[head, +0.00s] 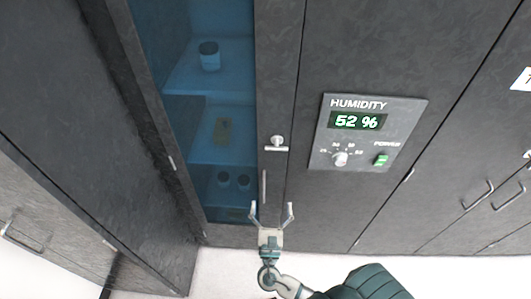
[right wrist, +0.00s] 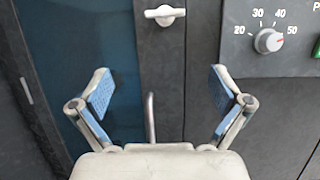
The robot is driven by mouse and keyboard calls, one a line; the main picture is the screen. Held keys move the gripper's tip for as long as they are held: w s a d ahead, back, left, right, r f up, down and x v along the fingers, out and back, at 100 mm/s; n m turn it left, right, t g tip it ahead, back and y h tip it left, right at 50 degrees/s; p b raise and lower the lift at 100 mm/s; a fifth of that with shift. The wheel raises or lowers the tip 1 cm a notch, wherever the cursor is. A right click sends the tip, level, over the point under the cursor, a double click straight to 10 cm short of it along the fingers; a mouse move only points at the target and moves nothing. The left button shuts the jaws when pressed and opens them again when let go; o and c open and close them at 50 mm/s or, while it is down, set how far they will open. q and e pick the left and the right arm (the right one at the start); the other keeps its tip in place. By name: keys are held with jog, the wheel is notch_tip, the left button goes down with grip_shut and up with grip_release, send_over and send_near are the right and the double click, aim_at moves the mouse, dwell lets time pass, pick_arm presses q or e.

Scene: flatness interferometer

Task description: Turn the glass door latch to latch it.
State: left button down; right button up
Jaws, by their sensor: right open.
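The glass door latch (head: 277,143) is a small light metal turn piece on the dark door frame, right of the blue glass. Its bar lies roughly level. It also shows at the top of the right wrist view (right wrist: 165,14). My right gripper (head: 271,212) is open and empty, below the latch and apart from it. In the right wrist view its two blue-padded fingers (right wrist: 162,90) stand wide apart, with the latch beyond them. The glass door (head: 213,130) looks closed, with a vertical handle (head: 264,187) below the latch. My left gripper is not in view.
A humidity panel (head: 366,133) reading 52 % is right of the latch, with a dial (head: 340,159) and a green power switch (head: 381,159). Dark cabinet doors with bar handles (head: 478,195) fill the right side. Jars (head: 209,56) stand behind the glass.

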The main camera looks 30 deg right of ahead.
jog(key=d+r+h, duration=0.1)
jog(key=r, duration=0.1)
jog(key=p, duration=0.2)
send_near(276, 147)
jog(key=x, duration=0.3)
jog(key=p+x, duration=0.1)
jog(key=x, duration=0.2)
jog(key=p+x, duration=0.1)
jog(key=x, duration=0.2)
jog(key=shift+w+d+f, duration=0.1)
jog(key=shift+w+f, duration=0.1)
jog(key=shift+f, duration=0.05)
jog(key=shift+w+d+p, duration=0.15)
jog(key=shift+d+p, duration=0.15)
jog(key=shift+d, duration=0.1)
jog(key=shift+a, duration=0.25)
jog(key=c, duration=1.1)
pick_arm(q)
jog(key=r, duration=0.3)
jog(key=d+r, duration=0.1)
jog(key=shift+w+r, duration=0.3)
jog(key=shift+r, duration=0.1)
